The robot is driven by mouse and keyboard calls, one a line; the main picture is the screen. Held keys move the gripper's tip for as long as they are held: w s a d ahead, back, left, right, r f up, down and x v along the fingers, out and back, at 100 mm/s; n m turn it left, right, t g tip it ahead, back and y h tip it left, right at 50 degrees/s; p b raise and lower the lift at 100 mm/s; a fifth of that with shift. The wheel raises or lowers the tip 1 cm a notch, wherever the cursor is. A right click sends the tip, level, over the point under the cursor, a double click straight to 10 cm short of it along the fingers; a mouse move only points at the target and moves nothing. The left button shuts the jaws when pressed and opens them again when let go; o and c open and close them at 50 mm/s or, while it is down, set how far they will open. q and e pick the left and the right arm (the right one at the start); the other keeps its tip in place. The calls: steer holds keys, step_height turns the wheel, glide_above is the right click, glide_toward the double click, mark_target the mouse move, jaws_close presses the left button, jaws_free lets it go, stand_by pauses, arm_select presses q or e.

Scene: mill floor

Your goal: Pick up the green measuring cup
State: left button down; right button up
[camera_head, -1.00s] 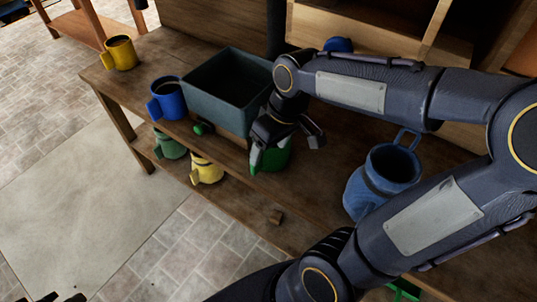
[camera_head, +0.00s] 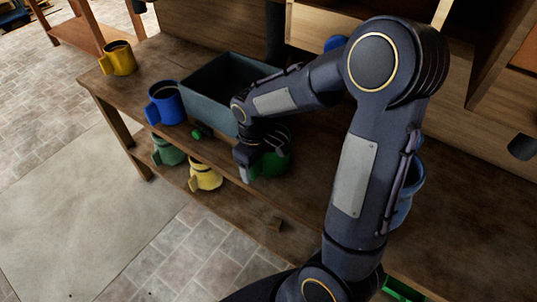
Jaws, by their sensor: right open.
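A green measuring cup (camera_head: 270,167) stands on the wooden table near its front edge, just in front of the grey bin. My right gripper (camera_head: 262,162) is at this cup from above, with one finger on its left side and the other on its right. The fingers look spread, and I cannot tell whether they touch the cup. The gripper and wrist hide much of the cup's top. My left gripper is not in view.
A grey bin (camera_head: 205,105) stands behind the green cup. Blue (camera_head: 165,105) and yellow (camera_head: 118,60) cups stand to the left. Another yellow cup (camera_head: 205,177) is on the lower shelf. A large blue container (camera_head: 408,195) is partly hidden behind my right arm. Wooden shelving rises behind.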

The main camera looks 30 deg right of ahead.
steer(key=shift+f, duration=0.1)
steer(key=shift+c, duration=0.2)
steer(key=c, duration=1.4)
